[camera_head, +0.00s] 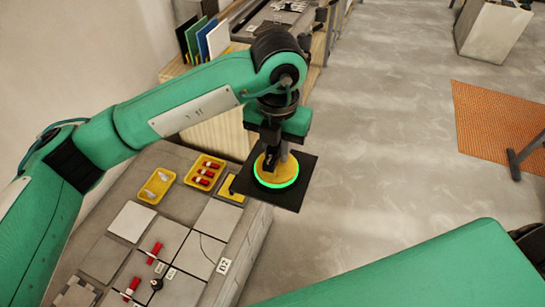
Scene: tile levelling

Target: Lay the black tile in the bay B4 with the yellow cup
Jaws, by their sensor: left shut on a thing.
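My left gripper (271,158) is shut on the yellow cup (284,171), which has a bright green ring around its lower rim. The black tile (290,198) is directly under the cup and appears held up by it, near the right edge of the tiled bench (257,240). The tile's height above the bench is hard to judge. Pale grey tiles lie on the bench, with bays between them. A small white label (224,266) stands by the right edge; its text is hard to read, and I cannot tell which bay is B4. My right gripper is out of view.
Yellow trays hold red pieces (205,172) and pale pieces (157,186). Red clips (154,253) stand among the tiles, with a thin dark cable nearby. Coloured panels (206,40) stand in a rack behind. Open floor (390,150) and an orange mat (498,125) are to the right.

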